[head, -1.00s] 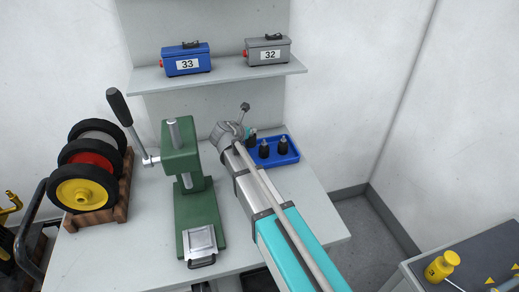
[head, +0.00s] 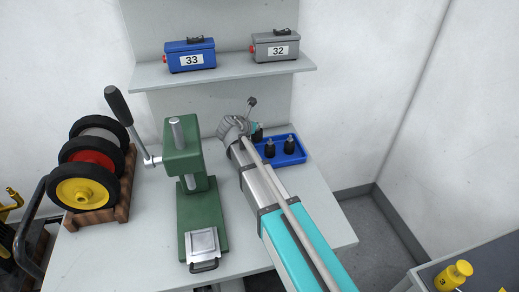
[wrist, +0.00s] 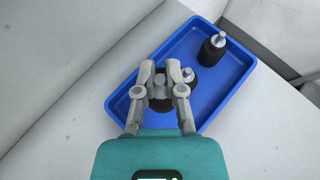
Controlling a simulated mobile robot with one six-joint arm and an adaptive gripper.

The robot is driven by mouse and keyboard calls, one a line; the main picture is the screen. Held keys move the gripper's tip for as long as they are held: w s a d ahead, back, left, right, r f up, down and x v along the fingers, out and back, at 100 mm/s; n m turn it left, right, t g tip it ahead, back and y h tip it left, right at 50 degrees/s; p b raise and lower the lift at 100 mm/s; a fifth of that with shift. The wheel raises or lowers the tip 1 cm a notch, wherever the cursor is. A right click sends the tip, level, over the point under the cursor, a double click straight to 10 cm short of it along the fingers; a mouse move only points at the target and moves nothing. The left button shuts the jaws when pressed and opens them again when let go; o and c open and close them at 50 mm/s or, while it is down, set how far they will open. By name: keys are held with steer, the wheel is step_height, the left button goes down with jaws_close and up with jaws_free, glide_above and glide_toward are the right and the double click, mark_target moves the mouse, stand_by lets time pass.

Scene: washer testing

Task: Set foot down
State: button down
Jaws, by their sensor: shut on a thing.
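My gripper (wrist: 161,76) is shut on a black foot (wrist: 160,103) with a metal stud, over the blue tray (wrist: 135,82) in the wrist view. Whether the held foot touches the tray floor is unclear. A second foot (wrist: 188,74) is mostly hidden behind the right finger, close beside the held one. A third foot (wrist: 214,48) stands upright near the tray's far right corner. In the head view two feet (head: 269,148) (head: 289,145) stand upright in the tray (head: 290,158), and my arm mostly hides the gripper.
A green press (head: 201,215) with a long lever stands left of my arm on the bench. A rack of wheels (head: 90,165) is at the far left. Boxes 33 (head: 190,54) and 32 (head: 275,46) sit on the shelf above. A yellow weight (head: 453,275) is at lower right.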

mark_target(254, 137)
steer(key=shift+f+b, duration=2.55)
steer(key=shift+f, duration=0.3)
steer(key=shift+f+b, duration=1.85)
steer(key=shift+f, duration=0.1)
steer(key=c, duration=0.7)
jaws_free()
steer(key=shift+r, duration=0.2)
steer(key=shift+s+a+r, duration=0.15)
steer(key=shift+s+r, duration=0.05)
steer(key=shift+s, duration=0.15)
steer(key=shift+p+v, duration=1.8)
steer(key=shift+v, duration=1.6)
